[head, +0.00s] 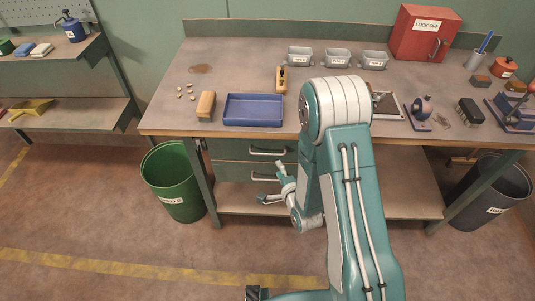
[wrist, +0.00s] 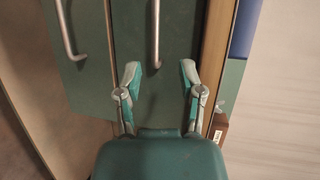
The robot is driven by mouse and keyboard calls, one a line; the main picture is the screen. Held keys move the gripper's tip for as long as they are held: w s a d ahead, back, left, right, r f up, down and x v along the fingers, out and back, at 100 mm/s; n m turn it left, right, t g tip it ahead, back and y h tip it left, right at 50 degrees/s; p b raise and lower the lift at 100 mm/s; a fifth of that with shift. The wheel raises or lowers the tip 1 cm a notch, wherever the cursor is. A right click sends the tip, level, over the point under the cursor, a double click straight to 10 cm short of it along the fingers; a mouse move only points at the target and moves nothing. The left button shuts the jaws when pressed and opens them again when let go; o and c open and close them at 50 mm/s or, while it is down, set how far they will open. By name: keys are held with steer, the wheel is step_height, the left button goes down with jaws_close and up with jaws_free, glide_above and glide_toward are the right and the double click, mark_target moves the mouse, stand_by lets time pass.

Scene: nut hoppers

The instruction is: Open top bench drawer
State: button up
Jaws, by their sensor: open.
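The green top drawer (head: 232,150) is shut under the left part of the bench top, with a pale bar handle (head: 267,152). In the wrist view, which is turned sideways, the top drawer's handle (wrist: 155,35) is nearest the wooden bench edge. The lower drawer's handle (wrist: 65,30) is further left; it also shows in the head view below the top one. My gripper (wrist: 159,78) is open and empty, its fingertips on either side of the near end of the top handle's line. Contact is not visible. In the head view, my gripper (head: 270,182) is in front of the drawers, partly hidden by my arm.
A blue tray (head: 253,123) and a wooden block (head: 206,105) sit on the bench (head: 170,100) above the drawers. A green bin (head: 172,185) stands left of the drawers and a dark bin (head: 490,195) at far right. The floor in front is clear.

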mark_target(268, 154)
steer(key=shift+m, duration=0.3)
steer(key=x, duration=1)
steer(key=shift+a+f, duration=0.3)
steer(key=shift+f, duration=0.1)
jaws_close()
